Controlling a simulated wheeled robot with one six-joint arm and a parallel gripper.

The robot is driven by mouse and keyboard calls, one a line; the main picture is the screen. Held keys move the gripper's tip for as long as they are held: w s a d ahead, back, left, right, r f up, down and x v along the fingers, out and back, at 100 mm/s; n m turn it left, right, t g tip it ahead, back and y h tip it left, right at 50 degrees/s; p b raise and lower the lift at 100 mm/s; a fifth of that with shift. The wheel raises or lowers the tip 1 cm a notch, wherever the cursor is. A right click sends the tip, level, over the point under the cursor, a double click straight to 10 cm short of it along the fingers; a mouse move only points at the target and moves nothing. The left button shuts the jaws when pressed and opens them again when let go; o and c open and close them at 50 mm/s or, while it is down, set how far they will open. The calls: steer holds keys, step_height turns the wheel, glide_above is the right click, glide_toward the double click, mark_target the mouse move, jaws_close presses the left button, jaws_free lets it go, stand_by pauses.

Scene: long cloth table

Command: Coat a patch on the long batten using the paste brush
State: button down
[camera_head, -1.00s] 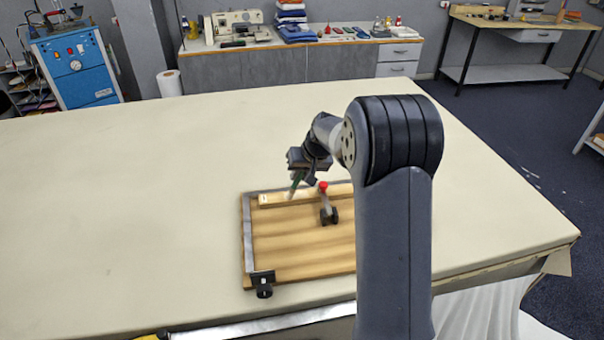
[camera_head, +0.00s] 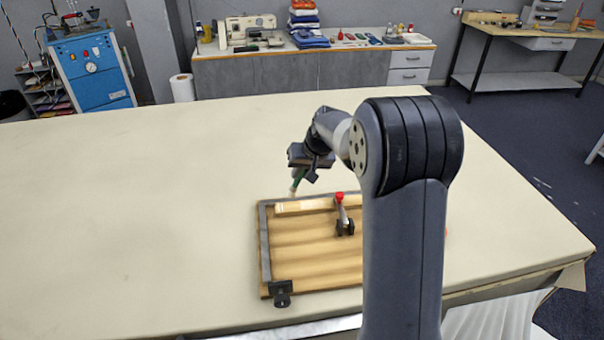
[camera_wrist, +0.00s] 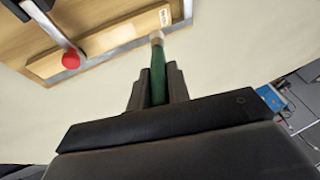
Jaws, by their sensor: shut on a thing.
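My gripper (camera_head: 301,171) is shut on the paste brush (camera_head: 296,184), which has a green handle and a pale tip. The brush also shows in the wrist view (camera_wrist: 157,75), pointing away from the jaws. The long batten (camera_head: 294,208) is a pale wooden strip lying along the far edge of a wooden board (camera_head: 310,256). In the wrist view the batten (camera_wrist: 100,43) has a small white label near one end. The brush tip appears just outside the batten's edge by that end; I cannot tell its height. My arm hides the batten's right part in the head view.
A red-knobbed clamp (camera_head: 340,205) stands at the batten, right of the brush. A black clamp (camera_head: 281,292) sits at the board's near left corner. A grey strip (camera_head: 264,245) edges the board's left side. The cloth table (camera_head: 140,210) is bare to the left.

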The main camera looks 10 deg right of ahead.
steer(key=shift+r+p, duration=0.6)
steer(key=shift+r, duration=0.8)
steer(key=shift+d, duration=0.15)
